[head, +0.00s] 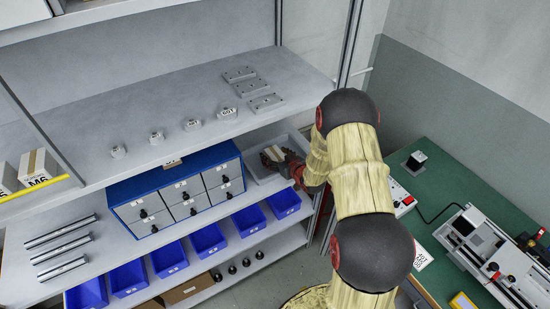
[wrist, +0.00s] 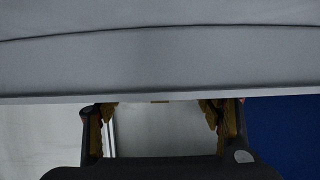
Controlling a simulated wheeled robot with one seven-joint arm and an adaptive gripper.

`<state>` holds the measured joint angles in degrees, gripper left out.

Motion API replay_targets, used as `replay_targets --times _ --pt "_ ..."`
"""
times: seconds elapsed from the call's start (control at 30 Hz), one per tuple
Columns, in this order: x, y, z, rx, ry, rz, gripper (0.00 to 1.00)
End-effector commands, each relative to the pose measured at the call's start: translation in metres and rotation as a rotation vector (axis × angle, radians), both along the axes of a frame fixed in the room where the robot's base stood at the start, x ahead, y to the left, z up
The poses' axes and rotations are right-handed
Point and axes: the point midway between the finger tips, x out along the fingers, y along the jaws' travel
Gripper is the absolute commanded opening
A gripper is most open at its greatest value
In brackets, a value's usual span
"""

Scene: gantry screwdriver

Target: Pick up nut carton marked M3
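A small pale carton (head: 272,153) with a tan stripe shows in the head view at the pale tray on the middle shelf. No marking on it is readable. My gripper (head: 281,159) is at this carton, partly covering it. In the wrist view, the fingers of my gripper (wrist: 160,115) stand wide apart with a pale surface (wrist: 165,135) between them and a small tan patch at its top edge. This looks like the carton, but contact with the pads is not clear. I cannot tell whether the carton is lifted.
The upper shelf (head: 150,175) overhangs my gripper; its edge crosses the wrist view (wrist: 160,98). A blue drawer cabinet (head: 158,181) stands left of the pale tray (head: 257,172). Cartons marked M6 (head: 38,170) sit far left. A green workbench (head: 440,165) is right.

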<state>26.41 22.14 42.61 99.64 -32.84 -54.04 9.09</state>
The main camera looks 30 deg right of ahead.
Motion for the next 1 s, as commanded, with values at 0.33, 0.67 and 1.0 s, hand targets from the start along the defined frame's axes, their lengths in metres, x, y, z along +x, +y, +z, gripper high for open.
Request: replay_targets --times 0.33,0.67,1.0 --pt "-0.0004 0.0000 -0.0002 0.000 0.000 0.000 0.46" --pt "-0.0005 0.0000 -0.0001 0.000 0.000 0.000 0.27" --pt "0.0001 -0.0003 0.0008 -0.001 -0.001 0.000 0.10"
